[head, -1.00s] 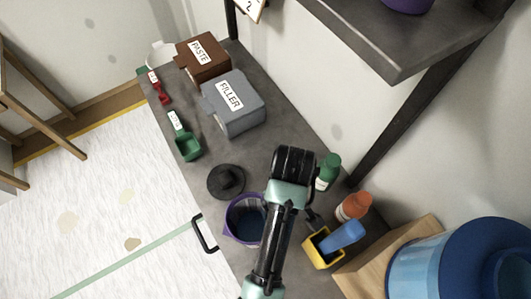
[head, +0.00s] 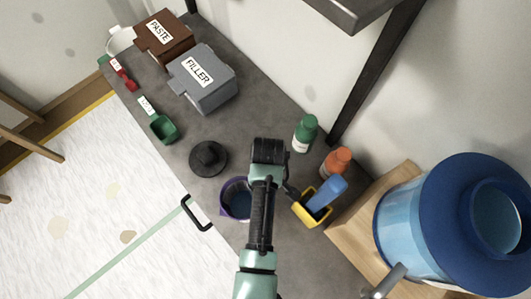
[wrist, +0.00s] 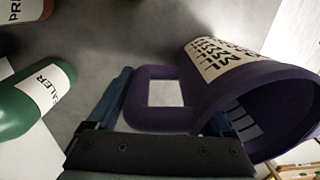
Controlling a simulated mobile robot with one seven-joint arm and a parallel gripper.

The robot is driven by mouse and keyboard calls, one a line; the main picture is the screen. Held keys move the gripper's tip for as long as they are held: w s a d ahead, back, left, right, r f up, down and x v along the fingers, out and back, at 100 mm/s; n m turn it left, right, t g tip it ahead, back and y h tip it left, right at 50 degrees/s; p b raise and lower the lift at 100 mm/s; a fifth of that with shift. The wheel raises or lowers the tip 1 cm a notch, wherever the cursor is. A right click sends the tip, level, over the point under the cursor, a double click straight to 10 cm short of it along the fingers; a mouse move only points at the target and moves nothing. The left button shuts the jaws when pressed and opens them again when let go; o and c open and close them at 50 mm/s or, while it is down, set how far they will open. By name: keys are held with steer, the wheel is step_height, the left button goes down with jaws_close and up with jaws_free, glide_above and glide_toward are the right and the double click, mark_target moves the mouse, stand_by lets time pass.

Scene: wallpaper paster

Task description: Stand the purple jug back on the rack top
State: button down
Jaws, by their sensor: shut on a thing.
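The purple jug (wrist: 262,98) shows in the wrist view, lying sideways in the picture, with its label and open mouth visible. My gripper (wrist: 172,115) is shut on its handle, with one finger on each side of the handle. In the head view the purple jug (head: 234,200) is partly hidden behind my arm, over the grey worktop; I cannot tell whether it touches the surface. My fingertips are hidden there. A dark shelf (head: 345,14), seemingly the rack top, shows at the upper edge, mostly cut off.
A yellow container with a blue tool (head: 312,212), an orange bottle (head: 336,162) and a green bottle (head: 304,134) stand close right of my arm. A black round lid (head: 208,158) lies left. A big blue bucket (head: 400,235) is at right. A dark brace (head: 375,75) supports the shelf.

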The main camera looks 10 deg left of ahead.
steer(key=shift+f, duration=0.1)
jaws_free()
step_height(320, 180, up, 12)
steer(key=shift+w+d+r, duration=0.1)
steer(key=shift+w+r, duration=0.05)
stand_by(0.7)
